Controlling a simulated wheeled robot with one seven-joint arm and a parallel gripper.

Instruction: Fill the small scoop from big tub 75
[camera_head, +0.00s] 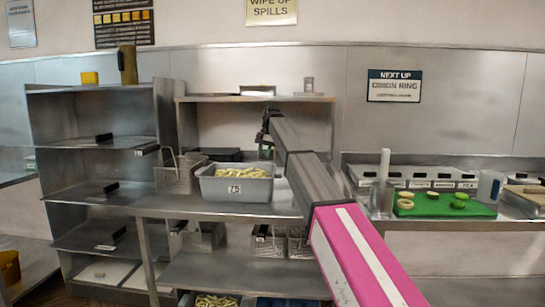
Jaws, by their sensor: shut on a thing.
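Big tub 75 (236,197) is a grey tub with a white label reading 75. It is filled with pale yellow fries (243,172) and stands on the middle steel counter. My arm reaches in from the lower right, and my gripper (266,140) is a small dark shape at its far end, above and behind the tub's right side. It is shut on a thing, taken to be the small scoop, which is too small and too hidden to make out. The gripper is apart from the fries.
A wire basket (180,175) stands left of the tub. A green board (440,206) with round slices lies on the right counter near several lidded containers (430,178). A steel shelf (225,98) is behind the gripper.

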